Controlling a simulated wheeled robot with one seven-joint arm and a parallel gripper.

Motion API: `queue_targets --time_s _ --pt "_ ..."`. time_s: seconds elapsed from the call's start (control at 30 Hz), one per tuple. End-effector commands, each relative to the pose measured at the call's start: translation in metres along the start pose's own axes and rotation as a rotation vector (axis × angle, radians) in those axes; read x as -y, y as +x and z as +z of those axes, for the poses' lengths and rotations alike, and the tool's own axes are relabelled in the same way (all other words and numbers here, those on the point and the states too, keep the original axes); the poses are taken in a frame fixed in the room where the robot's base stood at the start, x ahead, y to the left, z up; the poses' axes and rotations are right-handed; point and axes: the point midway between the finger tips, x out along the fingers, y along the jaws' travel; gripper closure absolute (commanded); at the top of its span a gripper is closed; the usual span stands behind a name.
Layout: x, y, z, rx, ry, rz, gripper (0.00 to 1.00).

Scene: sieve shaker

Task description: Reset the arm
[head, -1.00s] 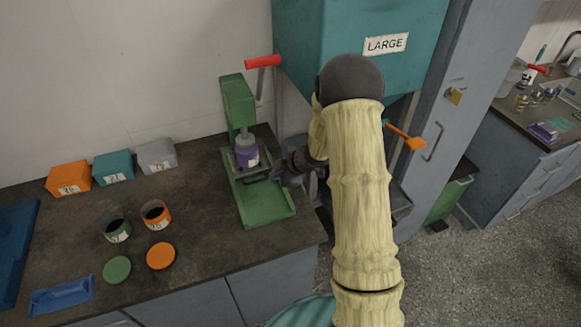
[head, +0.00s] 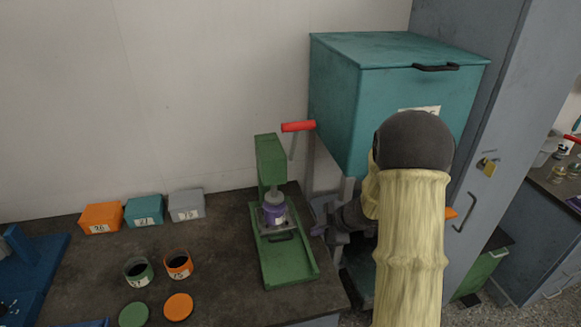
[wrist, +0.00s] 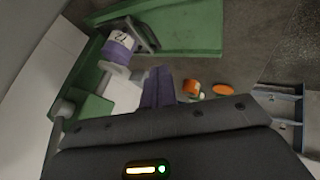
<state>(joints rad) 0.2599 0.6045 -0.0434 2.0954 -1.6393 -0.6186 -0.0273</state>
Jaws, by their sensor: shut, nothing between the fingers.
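My gripper (head: 328,222) is just right of the green press (head: 272,162) in the head view, partly hidden behind my arm. In the wrist view its two dark fingers (wrist: 158,84) are together with nothing between them. The gripper appears apart from the jar and the press.
A teal bin (head: 400,95) stands behind my arm, and the press's red handle (head: 298,126) sticks out towards it. Orange (head: 101,218), teal (head: 144,210) and grey (head: 186,205) boxes, two open jars and two lids are on the counter at left. A grey cabinet is at right.

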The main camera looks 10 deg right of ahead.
Motion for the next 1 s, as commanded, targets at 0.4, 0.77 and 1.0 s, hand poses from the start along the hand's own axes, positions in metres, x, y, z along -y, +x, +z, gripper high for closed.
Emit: queue_targets --time_s 0.4,0.77,1.0 --pt "-0.017 -0.033 -0.012 0.177 0.263 0.176 1.00" --pt "0.027 -0.091 -0.023 0.411 0.767 0.300 1.00" --pt "0.096 -0.122 -0.046 0.520 1.134 0.265 1.00"
